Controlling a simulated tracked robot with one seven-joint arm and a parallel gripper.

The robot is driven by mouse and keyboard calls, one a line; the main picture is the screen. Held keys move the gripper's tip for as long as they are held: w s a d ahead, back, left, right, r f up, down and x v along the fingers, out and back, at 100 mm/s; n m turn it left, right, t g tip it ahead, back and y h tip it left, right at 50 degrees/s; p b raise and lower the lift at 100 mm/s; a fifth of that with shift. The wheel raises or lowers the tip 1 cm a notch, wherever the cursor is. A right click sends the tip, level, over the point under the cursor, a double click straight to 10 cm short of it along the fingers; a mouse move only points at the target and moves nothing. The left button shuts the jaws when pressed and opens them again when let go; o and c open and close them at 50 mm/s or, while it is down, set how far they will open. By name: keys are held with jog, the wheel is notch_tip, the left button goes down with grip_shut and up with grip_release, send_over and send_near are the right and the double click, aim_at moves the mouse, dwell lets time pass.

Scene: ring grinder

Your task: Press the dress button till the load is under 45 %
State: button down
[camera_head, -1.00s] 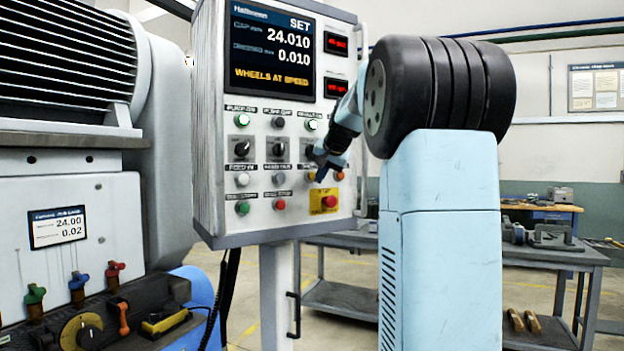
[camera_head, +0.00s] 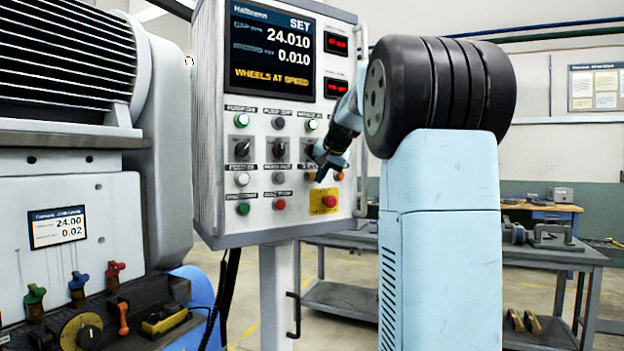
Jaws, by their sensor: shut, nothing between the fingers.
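The control panel (camera_head: 207,120) stands upright in the middle. Its screen (camera_head: 271,50) reads SET, 24.010, 0.010 and WHEELS AT SPEED. Two small red displays (camera_head: 336,88) sit to the right of the screen, too small to read. My gripper (camera_head: 321,179) is shut and empty, with its fingertips in front of the panel's lower right button row. An orange button (camera_head: 339,176) shows just right of the fingertips. The gripper partly hides the button and label beside it. I cannot tell which button is the dress button, or whether the fingertips touch one.
A red stop button (camera_head: 329,201) on a yellow plate lies just below my gripper. A white button (camera_head: 242,179), a green button (camera_head: 243,208) and several switches are to the left. The grinder (camera_head: 80,200) fills the left side. A grey bench (camera_head: 575,252) stands behind at right.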

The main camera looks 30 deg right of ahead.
jog(key=shift+w, duration=0.15)
dwell(0.7)
jog(key=shift+w+r, duration=0.1)
jog(key=shift+w, duration=0.2)
jog(key=shift+w, duration=0.5)
dwell(0.9)
jog(key=shift+s, duration=0.95)
jog(key=shift+s, duration=0.1)
jog(key=s, duration=0.4)
jog(key=shift+s+d, duration=0.25)
jog(key=shift+s, duration=0.15)
dwell(0.8)
